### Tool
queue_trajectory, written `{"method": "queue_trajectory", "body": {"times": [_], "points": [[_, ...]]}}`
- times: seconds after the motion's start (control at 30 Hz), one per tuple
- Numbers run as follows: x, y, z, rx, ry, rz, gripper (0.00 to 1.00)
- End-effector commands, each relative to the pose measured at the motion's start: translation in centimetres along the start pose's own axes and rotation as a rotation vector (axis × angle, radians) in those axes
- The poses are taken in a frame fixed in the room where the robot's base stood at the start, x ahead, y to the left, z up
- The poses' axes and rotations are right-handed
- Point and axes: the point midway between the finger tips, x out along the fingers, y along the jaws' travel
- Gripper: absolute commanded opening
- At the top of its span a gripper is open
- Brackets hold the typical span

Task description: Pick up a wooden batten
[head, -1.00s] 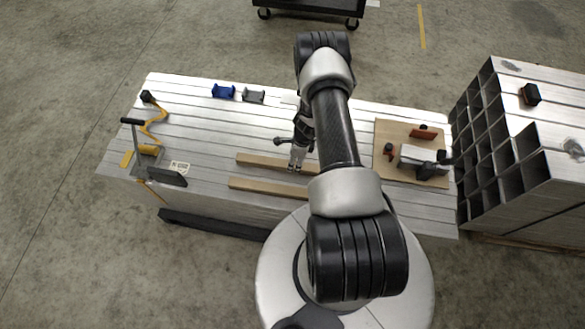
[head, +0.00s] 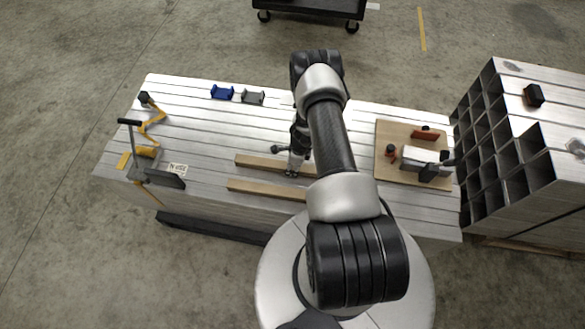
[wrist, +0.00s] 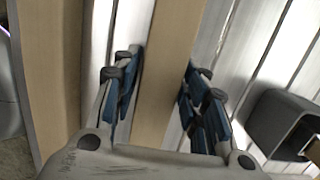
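Two wooden battens lie side by side on the silvery slatted bench top, the far batten (head: 258,161) and the near batten (head: 262,189). My gripper (head: 291,173) is low over the right part of the far batten. In the wrist view my gripper (wrist: 163,85) is open, with one blue-padded finger on each side of the far batten (wrist: 172,50). The fingertips are close to its edges; no firm contact shows. The near batten (wrist: 52,70) runs along the left of that view. My arm hides the right ends of both battens in the head view.
A blue bracket (head: 222,92) and a grey bracket (head: 253,97) stand at the back. A yellow-handled tool (head: 148,150) is at the left. A wooden board with parts (head: 385,172) lies at the right, beside stacked tubes (head: 540,150). A dark hollow piece (wrist: 262,118) is near my right finger.

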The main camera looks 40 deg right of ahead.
Motion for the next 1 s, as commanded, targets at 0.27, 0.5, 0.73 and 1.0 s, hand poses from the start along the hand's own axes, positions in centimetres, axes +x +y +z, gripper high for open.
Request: {"method": "queue_trajectory", "body": {"times": [0.27,0.5,0.73,1.0], "points": [[0.0,0.0,0.0,0.0,0.0,0.0,0.19],[0.0,0.0,0.0,0.0,0.0,0.0,0.03],[0.0,-0.1,0.0,0.0,0.0,-0.001,0.0],[-1.2,-0.1,0.2,0.0,0.0,-0.002,0.0]]}}
